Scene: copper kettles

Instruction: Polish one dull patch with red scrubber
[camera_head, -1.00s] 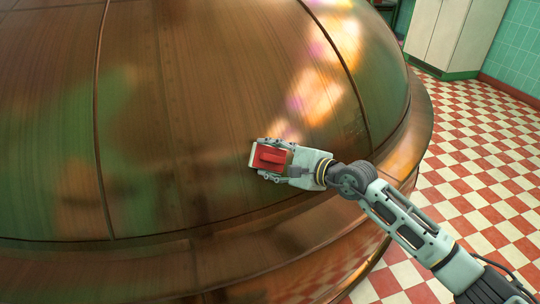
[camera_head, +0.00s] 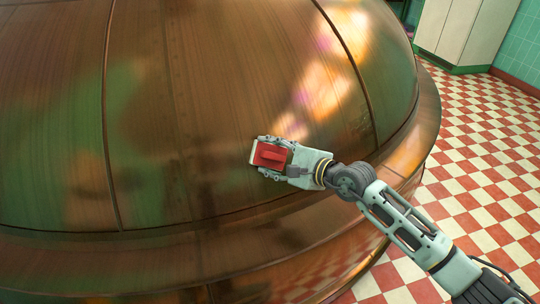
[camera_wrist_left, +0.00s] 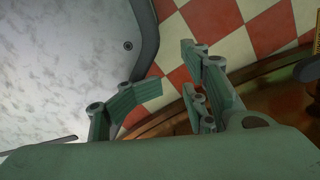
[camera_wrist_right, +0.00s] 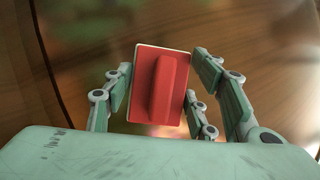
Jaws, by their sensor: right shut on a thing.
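The red scrubber (camera_head: 270,155) is a red block with a raised handle and a pale edge. My right gripper (camera_head: 275,156) is shut on it, and it also shows between the fingers in the right wrist view (camera_wrist_right: 158,88). The scrubber is at the lower middle of the copper kettle's dome (camera_head: 215,80); I cannot tell whether its face touches the metal. The dome has brown metal with dull greenish and blurred patches, such as one at the left (camera_head: 90,190). My left gripper (camera_wrist_left: 175,70) is open and empty in the left wrist view. It is not in the head view.
The kettle's rounded copper rim (camera_head: 330,255) runs below the dome. A red and white checkered floor (camera_head: 480,165) lies free at the right. Pale cabinets (camera_head: 460,30) stand at the back right. A grey speckled surface (camera_wrist_left: 60,60) fills the left of the left wrist view.

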